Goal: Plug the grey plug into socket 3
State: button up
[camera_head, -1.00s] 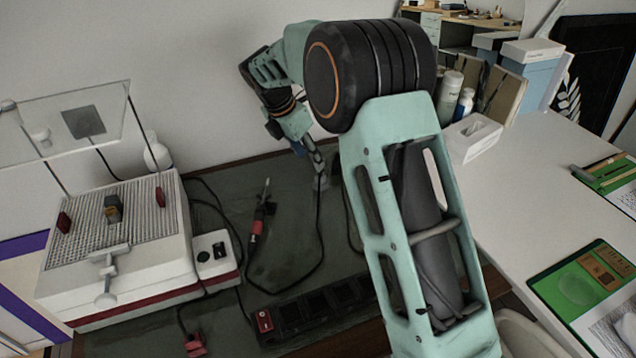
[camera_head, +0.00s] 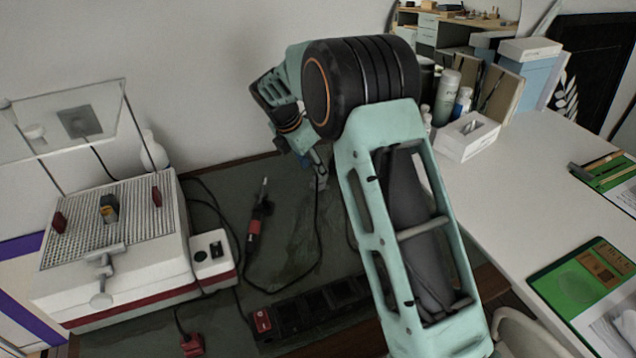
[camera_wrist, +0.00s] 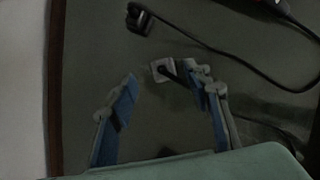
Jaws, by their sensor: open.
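My gripper (camera_wrist: 162,80) is open, its two blue-padded fingers spread above the dark green mat. A small grey block-like piece, apparently the grey plug (camera_wrist: 160,70), shows between the fingertips, closer to the right one. The right finger partly hides it, and I cannot tell if they touch. In the head view my gripper (camera_head: 318,168) is small and partly hidden behind my arm. The black power strip (camera_head: 290,318) with a red switch lies at the front of the mat. My forearm covers its right end, and socket numbers are not readable.
A black plug (camera_wrist: 140,20) with a cord lies beyond the fingers. A red-black rotary tool (camera_head: 254,228) and loose cables lie on the mat. A red plug (camera_head: 193,345) is at the front. A white machine (camera_head: 120,285) stands left; a white table (camera_head: 530,190) is right.

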aim_at(317, 177)
jog(key=shift+f, duration=0.1)
jog(key=b+x, duration=0.1)
jog(key=x, duration=0.3)
jog(key=shift+s+d+f, duration=0.1)
jog(key=shift+s+f, duration=0.05)
jog(key=shift+d+f, duration=0.15)
jog(key=shift+f, duration=0.25)
jog(key=c, duration=1.2)
jog(key=shift+o, duration=0.2)
jog(key=shift+r, duration=0.1)
